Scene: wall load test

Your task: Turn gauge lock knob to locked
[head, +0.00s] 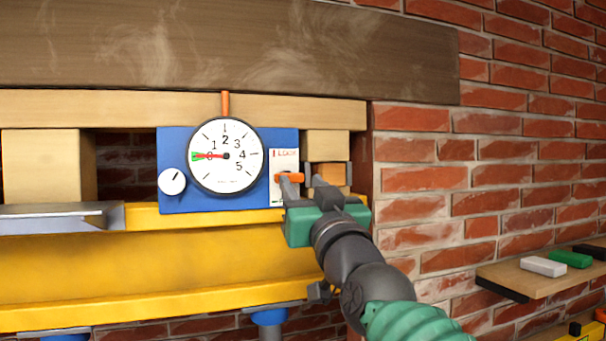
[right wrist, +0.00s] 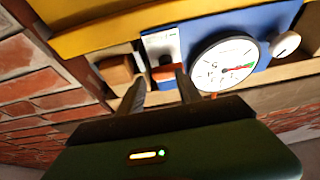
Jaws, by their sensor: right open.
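A blue panel (head: 215,203) carries a round white gauge (head: 225,155) with its pointer at the green mark by 0. Right of the gauge, a white labelled plate (head: 276,199) bears an orange handle (head: 289,177), lying about level. A white knob (head: 172,181) with a black mark sits left of the gauge; I cannot tell which one is the lock knob. My right gripper (head: 301,187) is open in front of the plate. In the right wrist view the orange handle (right wrist: 163,73) shows between the fingertips; contact cannot be told. My left gripper is out of view.
A yellow beam (head: 150,265) runs below the panel, and wooden timbers (head: 80,108) lie above it. A brick wall (head: 430,180) is behind. A shelf (head: 510,279) at right holds a white block (head: 543,266) and a green block (head: 571,259).

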